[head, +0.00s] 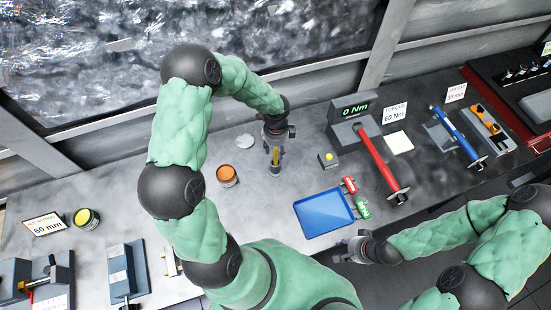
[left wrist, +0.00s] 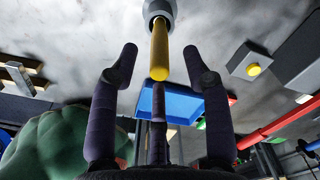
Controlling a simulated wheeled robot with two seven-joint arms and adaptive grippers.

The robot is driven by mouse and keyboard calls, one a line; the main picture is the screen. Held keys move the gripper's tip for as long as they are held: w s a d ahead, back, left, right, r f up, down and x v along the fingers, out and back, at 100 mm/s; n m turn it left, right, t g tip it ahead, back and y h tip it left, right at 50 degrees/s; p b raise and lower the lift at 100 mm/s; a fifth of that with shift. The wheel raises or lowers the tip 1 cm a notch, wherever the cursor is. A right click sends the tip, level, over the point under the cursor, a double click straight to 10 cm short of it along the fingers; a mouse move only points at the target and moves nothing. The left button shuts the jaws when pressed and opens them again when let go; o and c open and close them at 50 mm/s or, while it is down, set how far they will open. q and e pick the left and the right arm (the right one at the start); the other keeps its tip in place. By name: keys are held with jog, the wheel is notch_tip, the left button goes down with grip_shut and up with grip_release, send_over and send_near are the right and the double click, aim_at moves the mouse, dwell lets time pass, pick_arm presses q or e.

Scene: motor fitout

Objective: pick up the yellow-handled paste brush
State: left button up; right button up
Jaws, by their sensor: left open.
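The paste brush's yellow handle (head: 275,154) stands up from a small grey holder (head: 275,171) on the bench. In the left wrist view the yellow handle (left wrist: 160,50) points toward my camera, with the round grey holder (left wrist: 158,10) at its far end. The bristles are hidden. My left gripper (head: 276,142) is open close to the handle. Its fingers stand apart on both sides of the handle in the left wrist view, and I see no contact. My right gripper (head: 350,250) is at the bench's front edge, away from the brush; its jaw opening is unclear.
An orange-topped tin (head: 227,176) and a white disc (head: 245,141) stand left of the brush. The window wall is behind.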

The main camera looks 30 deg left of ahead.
aim_at(275, 153)
pick_arm(q)
jog(key=shift+w+a+f, duration=0.1)
jog(key=shift+a+f, duration=0.1)
jog(key=shift+f, duration=1.55)
grip_shut()
